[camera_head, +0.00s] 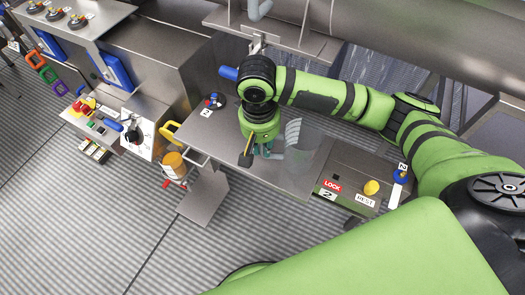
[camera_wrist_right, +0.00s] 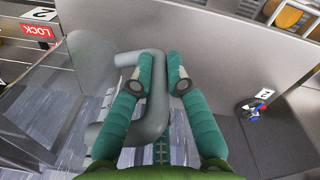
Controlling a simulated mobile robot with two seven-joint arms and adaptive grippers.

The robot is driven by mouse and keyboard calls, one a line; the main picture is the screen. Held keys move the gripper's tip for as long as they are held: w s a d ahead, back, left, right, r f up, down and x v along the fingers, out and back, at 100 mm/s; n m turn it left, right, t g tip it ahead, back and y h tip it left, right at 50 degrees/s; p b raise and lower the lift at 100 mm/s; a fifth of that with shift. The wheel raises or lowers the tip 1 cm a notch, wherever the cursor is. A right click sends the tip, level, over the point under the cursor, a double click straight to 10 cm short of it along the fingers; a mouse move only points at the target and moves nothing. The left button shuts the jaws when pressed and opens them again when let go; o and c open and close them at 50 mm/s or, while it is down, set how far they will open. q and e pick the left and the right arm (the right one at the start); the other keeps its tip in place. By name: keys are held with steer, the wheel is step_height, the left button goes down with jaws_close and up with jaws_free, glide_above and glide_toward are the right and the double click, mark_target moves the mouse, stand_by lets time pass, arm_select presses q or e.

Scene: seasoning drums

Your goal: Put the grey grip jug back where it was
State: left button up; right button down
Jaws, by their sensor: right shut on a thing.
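The grey grip jug (camera_head: 299,140) is clear-walled with a grey handle. In the head view it appears over the right part of the steel table (camera_head: 232,133); I cannot tell whether it rests or hangs. In the wrist view its clear body (camera_wrist_right: 88,75) is at the left, and its grey handle (camera_wrist_right: 155,110) runs between my fingers. My right gripper (camera_head: 264,152) is shut on the handle; its teal fingers also show in the wrist view (camera_wrist_right: 163,78). The gripper and arm hide part of the table. My left gripper is not in view.
A panel (camera_head: 340,197) with a red LOCK label, a REST label and a yellow knob (camera_head: 371,187) is right of the jug. A small valve (camera_head: 213,101) with a number tag is at the table's left. An orange jug (camera_head: 174,165) stands lower left. Table between is mostly bare.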

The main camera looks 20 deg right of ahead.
mark_target(262, 155)
steer(key=shift+w+f+p, duration=0.1)
steer(key=shift+f+p, duration=0.25)
steer(key=shift+f, duration=1.75)
steer(key=shift+f, duration=0.15)
steer(key=c, duration=1.2)
jaws_free()
steer(key=r+b, duration=0.1)
steer(key=r, duration=1.1)
steer(key=shift+a+r, duration=0.2)
